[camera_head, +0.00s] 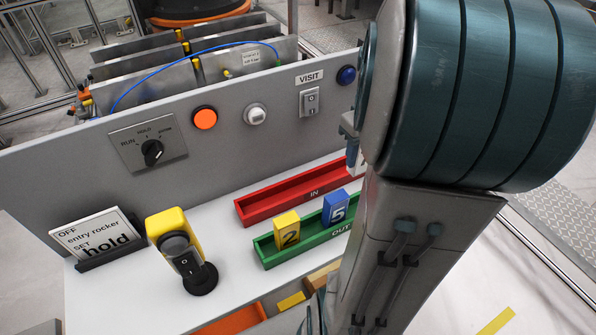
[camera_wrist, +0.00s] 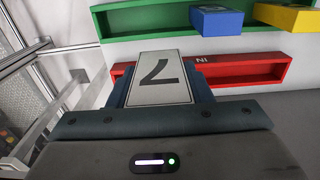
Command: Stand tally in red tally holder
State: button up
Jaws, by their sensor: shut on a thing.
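In the head view only a sliver of the white tally (camera_head: 354,158) shows beside my arm, at the right end of the red holder (camera_head: 275,207). My arm hides the rest of that end. The visible stretch of the red holder is empty.
A green OUT holder (camera_head: 300,250) lies in front of the red one, with a yellow tally 2 (camera_head: 287,231) and a blue tally 5 (camera_head: 335,207) standing in it. A yellow-hooded rocker switch (camera_head: 170,225) and a sign (camera_head: 97,235) stand left. A switch panel (camera_head: 225,140) rises behind.

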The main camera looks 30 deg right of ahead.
jog(key=p, duration=0.2)
send_near(308, 174)
notch_tip(308, 174, down, 2)
jog(key=s, duration=0.3)
jog(key=shift+w+a+f+p, duration=0.1)
jog(key=shift+a+f+p, duration=0.1)
jog(key=shift+f, duration=0.55)
jog(key=shift+w+a+f+p, duration=0.1)
jog(key=shift+w+a+f, duration=0.05)
jog(key=shift+f, duration=0.65)
jog(key=shift+w+a+f+p, duration=0.1)
jog(key=shift+a+f+p, duration=0.1)
jog(key=shift+f, duration=0.55)
jog(key=shift+f, duration=0.1)
jog(key=shift+f+b, duration=0.15)
jog(key=shift+b, duration=0.2)
jog(key=o, duration=1)
jog(key=shift+r, duration=0.2)
